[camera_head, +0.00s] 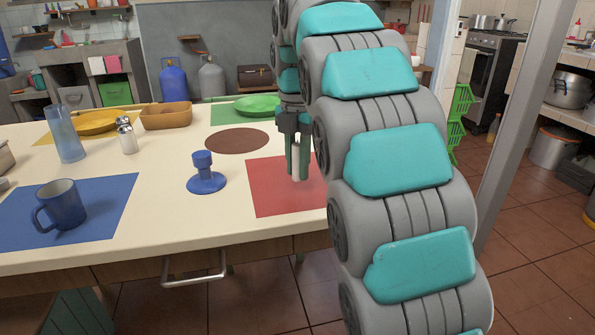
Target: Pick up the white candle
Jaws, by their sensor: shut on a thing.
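My gripper (298,172) points down over the red mat (270,198) near the counter's right end. It is shut on the white candle (296,165), a slim white piece that shows between its fingers. The fingers hide most of the candle. I cannot tell whether its lower end touches the mat. My arm hides the right part of the red mat.
A blue candle holder (206,180) stands left of the red mat. The counter's front middle is clear.

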